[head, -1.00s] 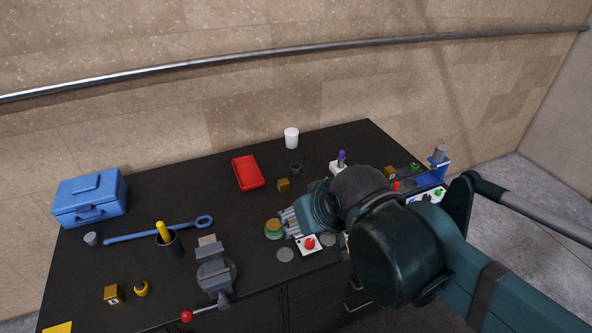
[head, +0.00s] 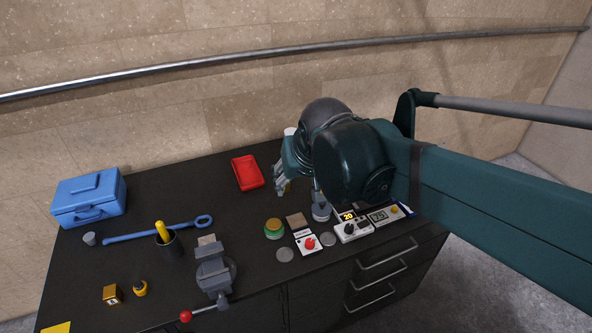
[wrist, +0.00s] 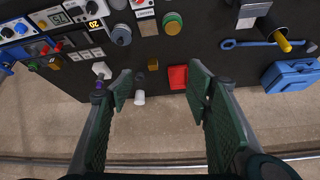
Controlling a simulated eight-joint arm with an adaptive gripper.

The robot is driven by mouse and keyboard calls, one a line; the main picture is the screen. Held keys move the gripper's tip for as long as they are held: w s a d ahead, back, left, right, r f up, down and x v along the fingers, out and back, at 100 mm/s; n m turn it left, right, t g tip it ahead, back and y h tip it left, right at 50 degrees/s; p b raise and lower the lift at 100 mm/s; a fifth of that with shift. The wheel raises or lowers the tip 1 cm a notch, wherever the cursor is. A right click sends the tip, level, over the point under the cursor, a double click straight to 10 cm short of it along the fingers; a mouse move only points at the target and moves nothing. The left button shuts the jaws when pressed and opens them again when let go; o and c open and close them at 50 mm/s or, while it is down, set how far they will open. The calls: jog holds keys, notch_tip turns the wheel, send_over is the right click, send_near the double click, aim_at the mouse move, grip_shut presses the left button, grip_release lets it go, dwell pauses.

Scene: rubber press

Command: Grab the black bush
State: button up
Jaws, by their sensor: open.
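The black bush (wrist: 140,76) is a small dark round piece on the black bench, hard to make out in the wrist view. It lies between the wooden cube (wrist: 153,62) and the white cup (wrist: 139,98). My gripper (wrist: 161,85) is open and empty, its green fingers spread wide, and the bush shows between them, nearer the left finger. In the head view my gripper (head: 280,186) hangs over the back middle of the bench, right of the red tray (head: 247,172). There my gripper and arm hide the bush.
The red tray also shows beside the right finger in the wrist view (wrist: 178,78). A blue toolbox (head: 90,197) is at far left.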

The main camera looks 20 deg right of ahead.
jog(key=w+d+f+m+g+h+b, duration=0.1)
jog(key=w+d+f+m, duration=0.2)
jog(key=w, duration=0.9)
jog(key=w+d+f+m+g+h, duration=0.1)
jog(key=w+d+f+m, duration=0.2)
jog(key=w, duration=0.9)
jog(key=w+d+f+m, duration=0.1)
jog(key=w+d+f, duration=0.2)
jog(key=w+f, duration=0.3)
jog(key=w+d+f+m+g+b, duration=0.1)
jog(key=w+d+f, duration=0.2)
jog(key=w+f, duration=0.4)
jog(key=w+d+f+m+h, duration=0.1)
jog(key=w+d+f, duration=0.2)
jog(key=w+f, duration=0.3)
notch_tip(320, 180, down, 2)
jog(key=shift+w+d+f+m+g+b, duration=0.1)
jog(key=shift+w+d+m+g+b, duration=0.2)
jog(key=shift+m+g+b, duration=0.1)
jog(key=shift+x, duration=1.25)
jog(key=shift+x, duration=2.55)
